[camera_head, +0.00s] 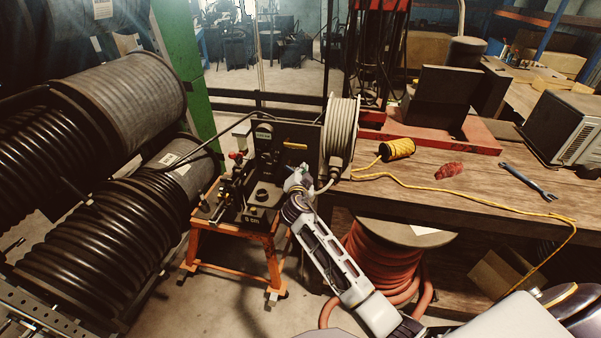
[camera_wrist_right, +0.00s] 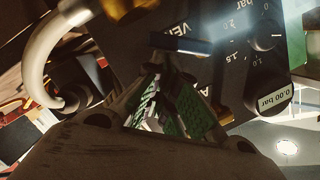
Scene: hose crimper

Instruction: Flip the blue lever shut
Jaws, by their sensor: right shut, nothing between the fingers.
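The hose crimper (camera_head: 262,165) is a dark machine on an orange stand. In the right wrist view the short blue lever (camera_wrist_right: 184,46) lies roughly level across the picture on the dark panel, next to white lettering. My right gripper (camera_wrist_right: 172,72) is shut and empty, its tips close below the lever. I cannot tell whether they touch it. In the head view my right gripper (camera_head: 298,178) is at the right side of the machine and hides part of it. The lever is too small to make out there. My left gripper is not in view.
A pressure dial (camera_wrist_right: 262,30) and a 0.00 bar readout (camera_wrist_right: 270,103) sit on the panel. A pale curved hose (camera_wrist_right: 45,45) passes close to my right gripper. A hose reel (camera_head: 341,128) and the wooden bench (camera_head: 480,205) stand right of the machine; large black hose coils (camera_head: 95,235) stand left.

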